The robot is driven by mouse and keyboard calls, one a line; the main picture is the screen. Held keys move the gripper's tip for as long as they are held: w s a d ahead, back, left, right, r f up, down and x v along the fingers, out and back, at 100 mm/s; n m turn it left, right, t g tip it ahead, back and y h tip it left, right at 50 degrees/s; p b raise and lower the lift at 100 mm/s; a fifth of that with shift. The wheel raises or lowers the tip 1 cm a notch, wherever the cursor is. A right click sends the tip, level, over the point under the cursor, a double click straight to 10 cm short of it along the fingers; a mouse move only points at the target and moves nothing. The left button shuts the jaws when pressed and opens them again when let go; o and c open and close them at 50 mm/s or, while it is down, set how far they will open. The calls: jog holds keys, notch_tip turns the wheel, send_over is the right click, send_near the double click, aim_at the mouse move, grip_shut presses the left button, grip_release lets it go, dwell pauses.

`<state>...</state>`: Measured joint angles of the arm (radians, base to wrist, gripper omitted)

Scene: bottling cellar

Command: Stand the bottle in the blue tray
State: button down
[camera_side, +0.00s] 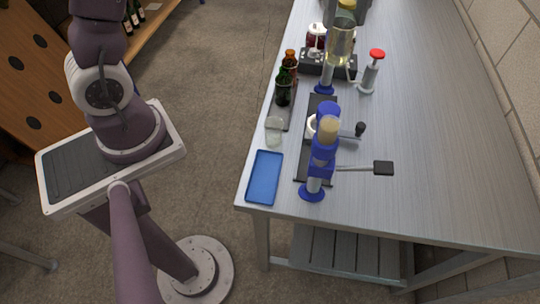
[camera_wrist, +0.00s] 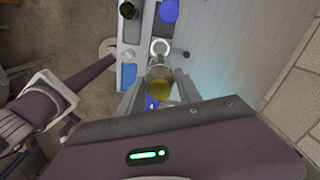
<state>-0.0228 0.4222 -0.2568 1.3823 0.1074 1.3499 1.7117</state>
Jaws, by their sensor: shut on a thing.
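The blue tray (camera_side: 264,178) lies empty on the table's near left corner; it also shows in the wrist view (camera_wrist: 128,76). The bottle (camera_side: 339,42) is clear glass with pale yellow liquid. In the side view it appears near the top, roughly upright with a slight lean. In the wrist view my gripper (camera_wrist: 159,86) is shut on the bottle (camera_wrist: 158,70), one grey finger on each side. There the tray lies below and left of the bottle. The bottle's lower end is hard to make out.
A clear glass (camera_side: 274,130) stands just behind the tray. A tall blue device (camera_side: 322,165) with a side lever stands right of the tray. Dark bottles (camera_side: 284,88) stand further back on the left edge.

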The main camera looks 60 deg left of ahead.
jog(key=s+d+m, duration=0.3)
jog(key=s+m, duration=0.4)
jog(key=s, duration=0.3)
jog(key=s+d+m, duration=0.2)
jog(key=s+m, duration=0.5)
jog(key=s, duration=0.4)
notch_tip(320, 180, down, 22)
jog(key=shift+d+f, duration=0.15)
jog(key=shift+f, duration=0.05)
jog(key=shift+w+f, duration=0.1)
jog(key=c, duration=0.8)
grip_release()
